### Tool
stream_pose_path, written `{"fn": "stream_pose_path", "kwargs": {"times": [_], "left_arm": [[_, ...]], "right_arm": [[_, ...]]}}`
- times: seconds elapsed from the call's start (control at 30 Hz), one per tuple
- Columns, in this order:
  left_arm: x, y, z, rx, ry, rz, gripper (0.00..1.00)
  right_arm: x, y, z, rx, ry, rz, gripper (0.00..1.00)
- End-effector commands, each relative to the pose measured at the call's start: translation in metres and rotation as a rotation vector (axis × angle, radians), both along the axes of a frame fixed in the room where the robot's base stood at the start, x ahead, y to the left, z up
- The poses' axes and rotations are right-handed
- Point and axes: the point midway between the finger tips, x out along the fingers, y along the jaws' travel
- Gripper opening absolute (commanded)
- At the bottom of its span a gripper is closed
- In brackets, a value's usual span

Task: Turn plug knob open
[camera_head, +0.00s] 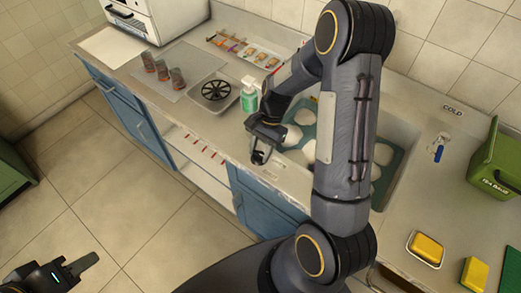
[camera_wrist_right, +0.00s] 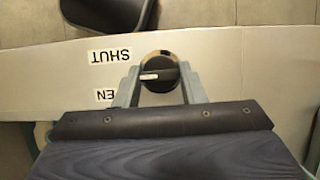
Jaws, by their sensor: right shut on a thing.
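The plug knob (camera_wrist_right: 160,72) is a round black dial with a raised grip bar and a small white mark towards the left of the bar. It sits on a pale panel in the right wrist view. Beside it are a "SHUT" label (camera_wrist_right: 110,56) and a partly covered label ending in "EN" (camera_wrist_right: 104,95). My right gripper (camera_wrist_right: 160,86) is shut on the knob, one finger on each side. In the head view my right gripper (camera_head: 259,155) is at the sink's front edge, and the knob cannot be made out. My left gripper (camera_head: 78,266) is low over the floor, far from the counter.
The sink (camera_head: 400,137) behind my right gripper holds several white dishes. A green pump bottle (camera_head: 249,97) and a round black rack (camera_head: 216,90) stand left of it. A green box (camera_head: 498,160) and yellow sponges (camera_head: 427,248) are at the right. The floor is clear.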

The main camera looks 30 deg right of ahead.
Motion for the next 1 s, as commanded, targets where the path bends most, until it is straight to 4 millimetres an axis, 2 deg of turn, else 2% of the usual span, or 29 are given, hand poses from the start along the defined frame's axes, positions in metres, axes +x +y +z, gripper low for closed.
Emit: {"fn": "stream_pose_path", "kwargs": {"times": [0.6,1.0], "left_arm": [[0.0,0.0,-0.008,0.0,0.0,0.0,0.36],[0.0,0.0,-0.011,0.0,0.0,0.0,0.36]], "right_arm": [[0.003,0.003,0.0,0.0,-0.001,0.559,0.14],[0.004,0.004,0.0,0.001,-0.001,0.756,0.14]]}}
